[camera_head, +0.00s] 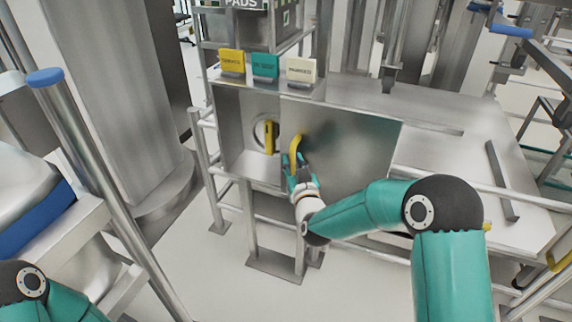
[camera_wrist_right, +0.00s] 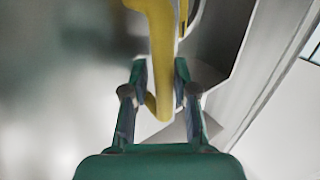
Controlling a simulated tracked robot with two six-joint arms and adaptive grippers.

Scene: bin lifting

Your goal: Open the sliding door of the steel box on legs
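The steel box on legs (camera_head: 229,126) stands in the middle of the head view. Its flat sliding door (camera_head: 350,152) covers the right part of the front. The left part is uncovered and shows the inside. A yellow handle (camera_head: 295,150) stands at the door's left side. My right gripper (camera_head: 292,172) is at the handle's lower end.
Inside the opening is a round fitting with a yellow part (camera_head: 270,137). Yellow, teal and white signs (camera_head: 265,66) stand on the box top. A steel bench (camera_head: 450,160) extends right. A blue-capped post (camera_head: 100,170) stands at left. The floor before the box is clear.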

